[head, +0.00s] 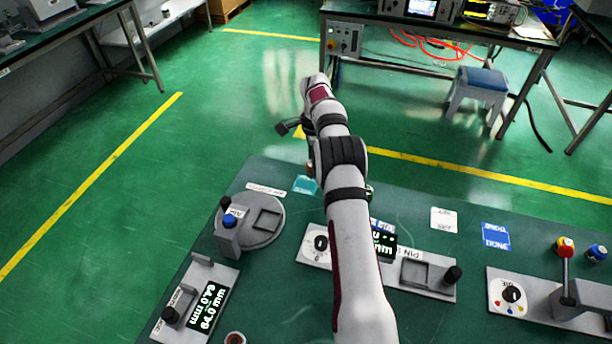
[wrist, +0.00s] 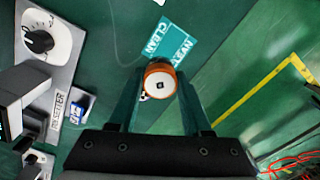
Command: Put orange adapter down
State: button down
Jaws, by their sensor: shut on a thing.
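The orange adapter (wrist: 159,82) shows in the wrist view as a round piece with an orange rim and a white face with a dark square centre. My gripper (wrist: 160,96) is shut on it, one teal finger on each side. Behind the adapter lies the teal CLEAN label (wrist: 172,44) on the dark green table. The label also shows in the head view (head: 306,184), left of my arm. In the head view my arm hides most of my gripper. I cannot tell the adapter's height above the table.
A round grey fixture (head: 265,226) with a blue knob stands left of my arm. A PIN fixture (head: 428,274) stands right, with white (head: 444,219) and blue (head: 496,236) labels behind it. A digital gauge (head: 207,306) is at front left. The table's far edge is close to the CLEAN label.

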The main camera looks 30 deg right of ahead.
jog(key=shift+w+a+f, duration=0.65)
jog(key=shift+w+f, duration=0.05)
jog(key=shift+w, duration=0.15)
jog(key=shift+f, duration=1.95)
jog(key=shift+c, duration=1.7)
grip_release()
jog(key=shift+f, duration=0.15)
